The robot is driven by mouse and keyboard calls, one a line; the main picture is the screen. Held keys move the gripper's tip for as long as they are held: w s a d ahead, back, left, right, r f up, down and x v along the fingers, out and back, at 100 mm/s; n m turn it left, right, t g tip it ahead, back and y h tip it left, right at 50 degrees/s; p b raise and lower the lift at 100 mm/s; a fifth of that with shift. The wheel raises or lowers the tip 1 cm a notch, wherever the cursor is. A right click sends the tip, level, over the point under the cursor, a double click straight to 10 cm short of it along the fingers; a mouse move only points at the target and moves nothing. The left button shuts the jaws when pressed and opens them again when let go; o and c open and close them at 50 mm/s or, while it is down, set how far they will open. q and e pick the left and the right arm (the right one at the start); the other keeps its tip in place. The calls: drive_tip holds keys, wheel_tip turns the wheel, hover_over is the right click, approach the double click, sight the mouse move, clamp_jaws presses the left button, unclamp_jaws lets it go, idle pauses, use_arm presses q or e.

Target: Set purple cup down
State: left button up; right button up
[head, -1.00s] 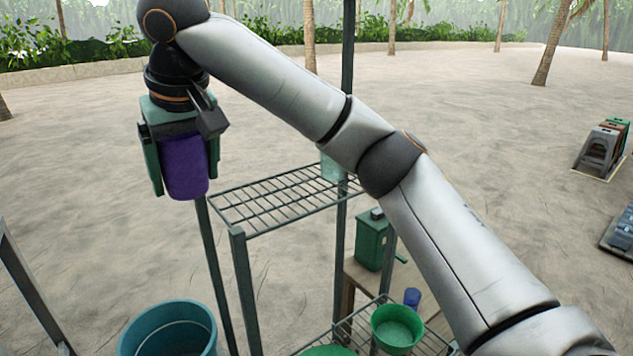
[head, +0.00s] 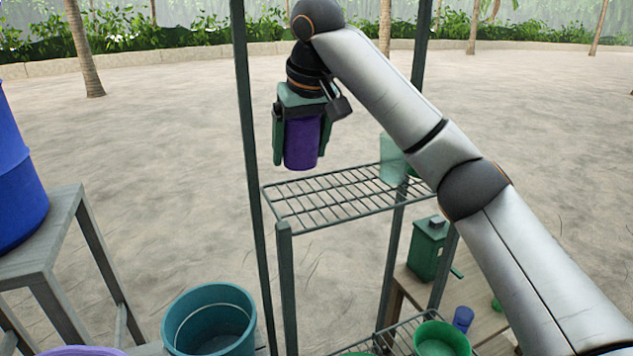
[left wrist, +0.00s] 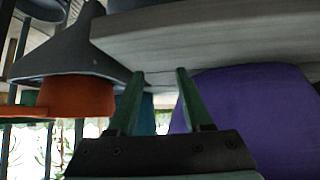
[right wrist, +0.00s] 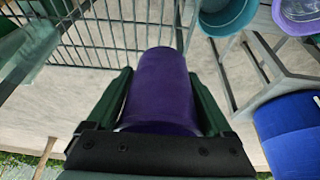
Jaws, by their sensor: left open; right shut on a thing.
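The purple cup (head: 302,143) is in my right gripper (head: 301,150), which is shut on its sides. In the head view the cup hangs above the far left part of the wire rack shelf (head: 345,197), apart from it. In the right wrist view the cup (right wrist: 159,85) fills the space between the fingers of the gripper (right wrist: 160,95), with bars of the wire shelf (right wrist: 115,35) beyond it. My left gripper (left wrist: 160,78) is open and empty in the left wrist view, close to a purple rounded thing at right; it is not in the head view.
A translucent green cup (head: 392,158) stands at the shelf's right side. Rack posts (head: 247,170) rise around the shelf. A teal bucket (head: 210,318) is below left, and a blue barrel (head: 15,175) stands on a stand at left. The shelf's middle is clear.

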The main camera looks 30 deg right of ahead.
sight(310, 194)
drive_tip(key=f, duration=0.1)
drive_tip(key=w+d+f, duration=0.1)
drive_tip(key=d+f, duration=0.1)
drive_tip(key=shift+w+d+f, duration=0.25)
drive_tip(key=shift+w+f, duration=0.15)
drive_tip(key=f, duration=0.1)
drive_tip(key=d+f, duration=0.1)
drive_tip(key=f, duration=0.1)
drive_tip(key=w+f+p, duration=0.1)
drive_tip(key=shift+d+f, duration=0.15)
drive_tip(key=shift+f, duration=0.3)
drive_tip(key=shift+f, duration=0.1)
drive_tip(key=o, duration=1.1)
drive_tip(key=v, duration=1.2)
drive_tip(key=shift+s, duration=0.1)
